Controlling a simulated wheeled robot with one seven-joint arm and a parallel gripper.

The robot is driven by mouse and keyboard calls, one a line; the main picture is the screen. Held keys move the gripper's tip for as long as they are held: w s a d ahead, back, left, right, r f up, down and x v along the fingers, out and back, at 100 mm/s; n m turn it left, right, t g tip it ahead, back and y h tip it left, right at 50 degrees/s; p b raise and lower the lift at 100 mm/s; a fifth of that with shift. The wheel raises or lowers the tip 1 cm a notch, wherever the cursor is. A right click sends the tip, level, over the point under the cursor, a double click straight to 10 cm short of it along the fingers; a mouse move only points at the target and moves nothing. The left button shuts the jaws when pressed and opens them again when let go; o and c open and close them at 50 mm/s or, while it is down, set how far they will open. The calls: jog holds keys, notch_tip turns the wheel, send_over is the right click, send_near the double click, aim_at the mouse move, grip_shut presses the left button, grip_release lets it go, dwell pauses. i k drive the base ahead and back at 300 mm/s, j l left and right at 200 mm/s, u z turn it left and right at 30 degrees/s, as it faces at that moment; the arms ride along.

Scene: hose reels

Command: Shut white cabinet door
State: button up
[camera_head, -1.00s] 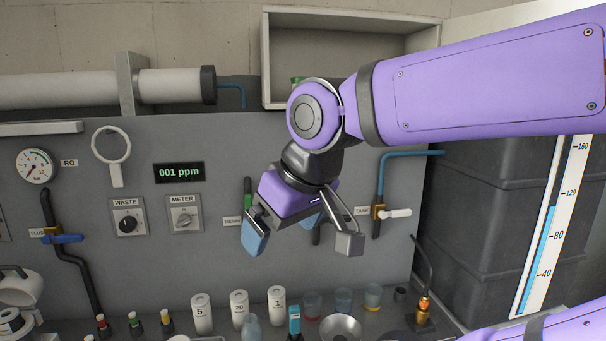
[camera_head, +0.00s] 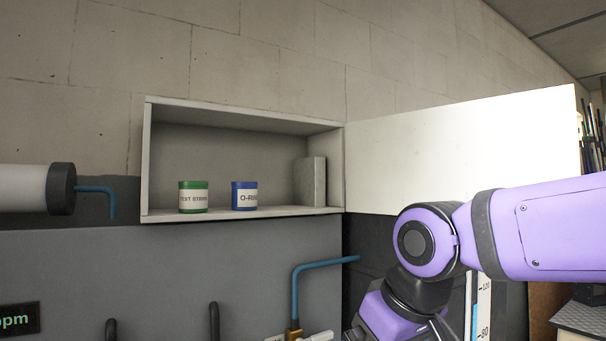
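The white cabinet (camera_head: 240,118) is on the wall at the upper middle, with its front open. Its white door (camera_head: 450,145) is swung wide open to the right, hinged at the cabinet's right edge. Inside stand a green-lidded test strips tub (camera_head: 193,197), a blue O-ring tub (camera_head: 244,195) and a grey block (camera_head: 310,182) at the right. My arm is in front of the door's lower right part and hides some of it. My gripper is below the door, cut off by the bottom edge, and its fingertips are out of view.
A grey panel (camera_head: 150,270) lies below the cabinet. A blue pipe (camera_head: 296,285) with a brass valve rises from it. A white cylinder (camera_head: 22,189) with a dark cap is at the left. The space before the cabinet's opening is clear.

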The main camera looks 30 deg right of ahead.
aim_at(457, 152)
jog(key=z, duration=0.55)
jog(key=i+l+z, duration=0.1)
jog(key=l+z, duration=0.3)
jog(key=i+l+z, duration=0.1)
jog(key=z, duration=0.3)
jog(key=i+l+z, duration=0.15)
jog(key=z, duration=0.2)
jog(key=l, duration=0.1)
